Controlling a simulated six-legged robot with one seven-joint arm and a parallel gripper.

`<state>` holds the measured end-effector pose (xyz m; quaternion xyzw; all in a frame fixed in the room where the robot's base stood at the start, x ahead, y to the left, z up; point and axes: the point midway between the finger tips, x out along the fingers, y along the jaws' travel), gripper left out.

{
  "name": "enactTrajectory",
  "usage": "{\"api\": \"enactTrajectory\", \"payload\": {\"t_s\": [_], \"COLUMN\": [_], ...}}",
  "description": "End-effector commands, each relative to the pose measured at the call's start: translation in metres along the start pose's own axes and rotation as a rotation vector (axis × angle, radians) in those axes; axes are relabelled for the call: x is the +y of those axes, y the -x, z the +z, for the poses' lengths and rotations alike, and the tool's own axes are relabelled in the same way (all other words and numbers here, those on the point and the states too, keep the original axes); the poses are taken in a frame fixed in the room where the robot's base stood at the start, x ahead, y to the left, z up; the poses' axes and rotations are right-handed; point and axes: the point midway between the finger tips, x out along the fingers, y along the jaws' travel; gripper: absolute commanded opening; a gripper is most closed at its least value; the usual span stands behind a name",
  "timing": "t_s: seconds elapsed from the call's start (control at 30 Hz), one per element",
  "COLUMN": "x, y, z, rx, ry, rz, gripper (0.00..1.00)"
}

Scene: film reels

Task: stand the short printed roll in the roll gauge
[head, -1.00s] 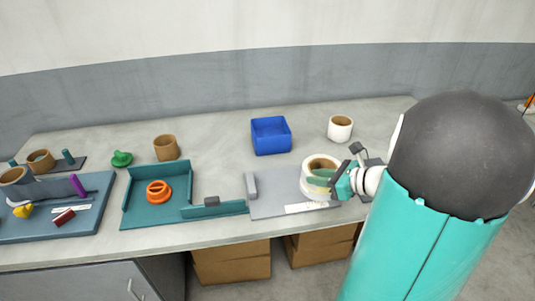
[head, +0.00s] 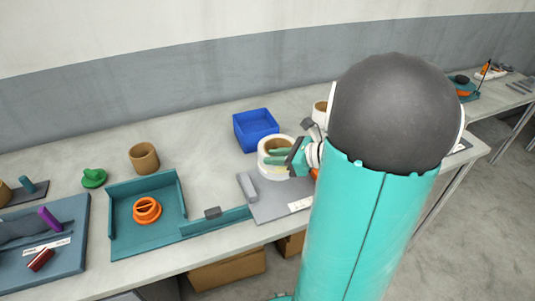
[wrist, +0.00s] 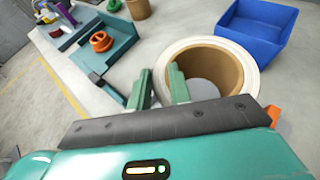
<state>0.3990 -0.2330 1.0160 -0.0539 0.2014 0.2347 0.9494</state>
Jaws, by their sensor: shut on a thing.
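My gripper (head: 279,160) is shut on the wall of a white roll with a brown core (head: 266,146). In the wrist view my gripper (wrist: 160,74) has one finger inside the core and one outside the roll (wrist: 250,77). The roll is upright or nearly so, over the far part of a grey plate (head: 280,207) with a raised block and white label; it seems lifted. A teal tray (head: 112,222) with a long side bar and grey slider (head: 212,212) stands left. I cannot tell which fixture is the roll gauge, and no print shows on the roll.
A blue open box (head: 256,131) stands close behind the held roll. A brown roll (head: 144,158), a green knobbed piece (head: 94,178) and an orange ring piece (head: 147,210) are left. Another roll (head: 320,110) is partly hidden by my arm. Bench between brown roll and box is clear.

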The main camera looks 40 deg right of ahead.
Motion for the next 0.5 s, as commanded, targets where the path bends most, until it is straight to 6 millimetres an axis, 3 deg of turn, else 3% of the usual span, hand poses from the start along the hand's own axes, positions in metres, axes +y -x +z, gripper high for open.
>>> {"api": "enactTrajectory", "payload": {"t_s": [0.5], "x": [0.0], "y": [-0.009], "z": [-0.038], "rx": [0.0], "ry": [-0.004], "rz": [-0.001], "gripper": [0.0]}}
